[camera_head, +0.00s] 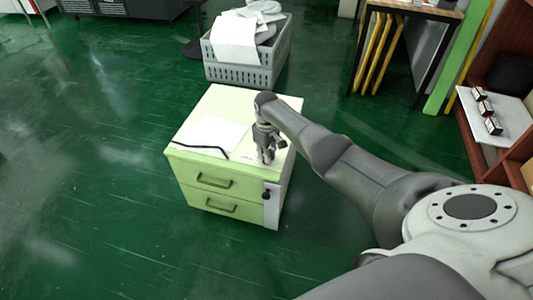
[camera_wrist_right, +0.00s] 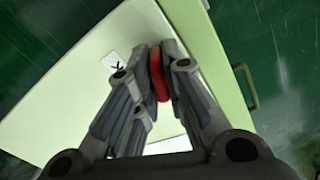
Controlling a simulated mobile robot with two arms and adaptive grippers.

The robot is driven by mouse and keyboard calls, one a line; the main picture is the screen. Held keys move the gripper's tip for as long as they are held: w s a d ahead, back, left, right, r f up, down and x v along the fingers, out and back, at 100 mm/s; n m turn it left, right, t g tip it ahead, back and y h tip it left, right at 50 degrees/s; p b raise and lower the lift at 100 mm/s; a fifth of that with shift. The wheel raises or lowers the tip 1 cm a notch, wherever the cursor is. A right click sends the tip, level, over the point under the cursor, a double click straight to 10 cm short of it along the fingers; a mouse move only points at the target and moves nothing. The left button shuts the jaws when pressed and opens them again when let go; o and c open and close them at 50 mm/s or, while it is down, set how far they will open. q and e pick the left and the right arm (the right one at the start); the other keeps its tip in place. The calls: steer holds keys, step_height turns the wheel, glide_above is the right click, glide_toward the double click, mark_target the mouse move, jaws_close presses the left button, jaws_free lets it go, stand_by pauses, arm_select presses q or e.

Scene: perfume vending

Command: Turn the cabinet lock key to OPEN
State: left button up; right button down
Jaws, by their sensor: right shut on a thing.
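The pale green cabinet (camera_head: 230,103) stands on the floor, with two handled drawers on its front. My right gripper (camera_head: 267,158) points down at its top, near the front right corner. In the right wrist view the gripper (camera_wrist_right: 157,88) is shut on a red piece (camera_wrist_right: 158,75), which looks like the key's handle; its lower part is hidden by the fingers. A white label (camera_wrist_right: 115,60) with a dark mark lies on the cabinet top beside the fingers. A dark lock-like fitting (camera_head: 266,193) is on the cabinet's front right edge. I cannot read any OPEN mark. My left gripper is out of view.
A white paper (camera_head: 213,134) and a black cable (camera_head: 200,147) lie on the cabinet top. A grey crate (camera_head: 240,73) with white items stands behind. A shelf with small boxes (camera_head: 486,108) is at the right. The green floor at left is clear.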

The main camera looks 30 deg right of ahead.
steer(key=n, duration=0.3)
steer(key=shift+n, duration=0.7)
steer(key=c, duration=1.5)
jaws_free()
steer(key=shift+r, duration=0.15)
step_height(320, 180, up, 12)
steer(key=shift+f, duration=0.1)
steer(key=shift+f, duration=0.1)
